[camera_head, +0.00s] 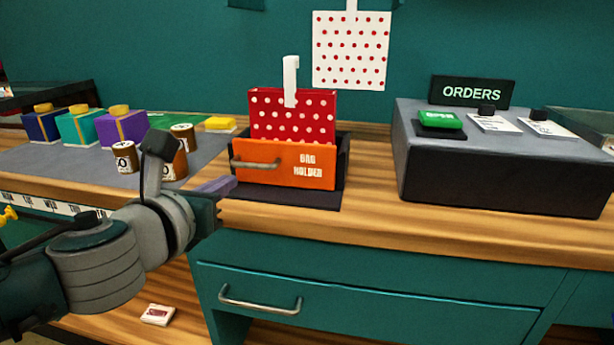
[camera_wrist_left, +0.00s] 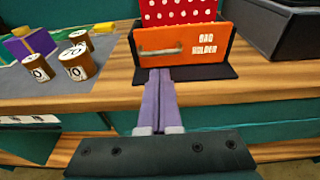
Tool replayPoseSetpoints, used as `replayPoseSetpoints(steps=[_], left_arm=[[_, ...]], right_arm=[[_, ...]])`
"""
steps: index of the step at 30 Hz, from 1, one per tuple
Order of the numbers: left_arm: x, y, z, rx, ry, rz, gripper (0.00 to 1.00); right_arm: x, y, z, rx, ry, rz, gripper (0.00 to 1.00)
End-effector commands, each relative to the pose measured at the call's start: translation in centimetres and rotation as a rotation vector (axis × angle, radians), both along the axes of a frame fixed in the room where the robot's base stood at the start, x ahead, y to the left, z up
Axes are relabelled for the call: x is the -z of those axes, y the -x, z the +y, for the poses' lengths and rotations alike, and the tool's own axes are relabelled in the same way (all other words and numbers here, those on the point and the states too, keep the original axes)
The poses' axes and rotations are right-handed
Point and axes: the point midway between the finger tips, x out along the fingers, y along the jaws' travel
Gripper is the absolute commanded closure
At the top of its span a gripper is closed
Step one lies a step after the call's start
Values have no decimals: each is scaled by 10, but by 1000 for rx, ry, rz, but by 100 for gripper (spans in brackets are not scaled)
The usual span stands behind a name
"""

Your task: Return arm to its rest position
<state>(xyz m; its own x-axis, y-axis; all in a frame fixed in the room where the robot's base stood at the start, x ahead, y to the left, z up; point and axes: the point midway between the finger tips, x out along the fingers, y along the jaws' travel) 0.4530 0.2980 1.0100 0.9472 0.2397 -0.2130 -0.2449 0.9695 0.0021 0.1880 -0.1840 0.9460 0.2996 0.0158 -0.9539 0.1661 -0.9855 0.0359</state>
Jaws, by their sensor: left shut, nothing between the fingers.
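My left arm comes in from the left in the head view. Its gripper (camera_head: 215,187) is shut and empty, at the counter's front edge just left of the orange bag holder (camera_head: 307,172). In the left wrist view the two purple fingers of the left gripper (camera_wrist_left: 160,72) lie together and point at the holder's lower front. The orange holder also shows in the wrist view (camera_wrist_left: 175,45). A red bag with white dots (camera_head: 290,118) stands upright in the holder. My right gripper is not in view.
Brown numbered cups (camera_head: 125,157) stand close behind my left wrist, near dark blue, teal and purple boxes (camera_head: 122,128). A dark orders box (camera_head: 500,175) stands at right. A closed teal drawer (camera_head: 400,290) is below the counter.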

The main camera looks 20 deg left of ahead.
Motion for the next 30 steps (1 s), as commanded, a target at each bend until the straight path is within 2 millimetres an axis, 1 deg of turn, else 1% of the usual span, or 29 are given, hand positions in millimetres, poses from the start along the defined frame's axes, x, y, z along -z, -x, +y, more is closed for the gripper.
replayPoseSetpoints(steps=[1,6,10,14,17,20,23,24,26,27,29,30], left_arm=[[-4,12,-4,3,2,4,100],[-8,39,-10,1,2,3,100],[-11,49,-13,1,1,1,100],[-12,53,-14,0,2,0,100],[-15,56,-14,-26,60,-4,100],[-19,70,-14,-145,304,-11,100],[-20,98,-16,-390,744,-24,100],[-19,114,-19,-520,946,-30,100],[-17,140,-29,-732,1240,-40,100],[-15,157,-37,-877,1413,-47,100],[-16,183,-53,-1095,1637,-59,100],[-18,199,-63,-1242,1765,-68,100]], right_arm=[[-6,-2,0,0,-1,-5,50],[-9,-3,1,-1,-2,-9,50],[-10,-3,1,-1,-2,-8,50],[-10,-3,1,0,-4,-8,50],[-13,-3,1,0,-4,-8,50],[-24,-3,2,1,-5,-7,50],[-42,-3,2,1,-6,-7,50],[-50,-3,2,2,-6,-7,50],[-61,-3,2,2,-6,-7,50],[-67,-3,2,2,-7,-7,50],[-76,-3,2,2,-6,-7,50],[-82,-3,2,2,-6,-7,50]])
